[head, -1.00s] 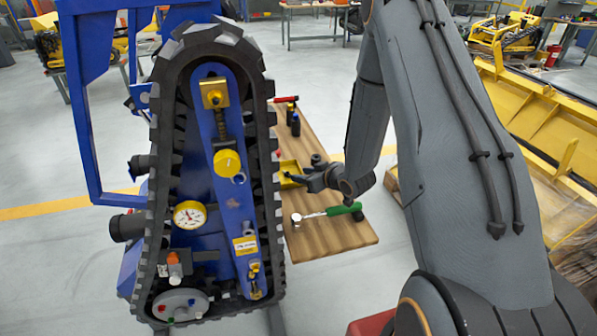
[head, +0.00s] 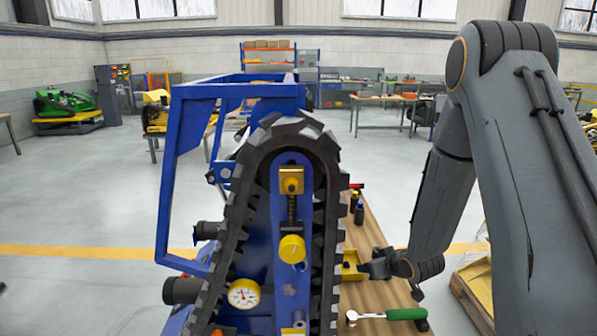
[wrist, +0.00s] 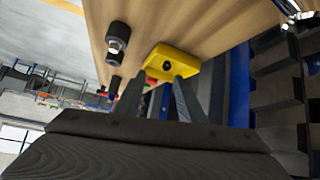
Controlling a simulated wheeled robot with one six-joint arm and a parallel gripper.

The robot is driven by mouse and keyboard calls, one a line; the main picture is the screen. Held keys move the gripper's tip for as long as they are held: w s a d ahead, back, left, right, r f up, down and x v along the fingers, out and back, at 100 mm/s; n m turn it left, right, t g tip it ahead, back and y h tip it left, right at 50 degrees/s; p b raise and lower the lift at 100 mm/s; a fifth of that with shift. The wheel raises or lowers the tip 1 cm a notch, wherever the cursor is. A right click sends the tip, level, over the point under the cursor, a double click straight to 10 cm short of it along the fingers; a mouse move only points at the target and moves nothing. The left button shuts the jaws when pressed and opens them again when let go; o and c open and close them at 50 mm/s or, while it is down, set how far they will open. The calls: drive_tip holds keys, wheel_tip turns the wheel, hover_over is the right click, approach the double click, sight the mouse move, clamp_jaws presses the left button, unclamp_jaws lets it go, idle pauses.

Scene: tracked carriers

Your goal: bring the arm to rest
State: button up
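My arm (head: 470,170) stands at the right of the head view, bent down with its forearm over a wooden bench top.
A tracked carrier (head: 290,175) with a black track and blue frame stands left of my arm. A green-handled ratchet (head: 407,314) lies on the wooden bench top (head: 372,215). Open floor (head: 80,200) lies at the left.

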drive_tip(key=s+a+r+m+g+b, duration=0.1)
drive_tip(key=s+r+g, duration=0.1)
drive_tip(key=s, duration=0.7)
drive_tip(key=s+a+r+m+g+h+b, duration=0.1)
drive_tip(key=s+a+r+g+b, duration=0.1)
drive_tip(key=s, duration=0.6)
drive_tip(key=s+a+r+m+g+h+b, duration=0.1)
drive_tip(key=s+r+g, duration=0.3)
drive_tip(key=s, duration=0.5)
drive_tip(key=shift+s+a+r+m, duration=0.2)
drive_tip(key=shift+s+r+m, duration=0.15)
drive_tip(key=shift+m, duration=0.15)
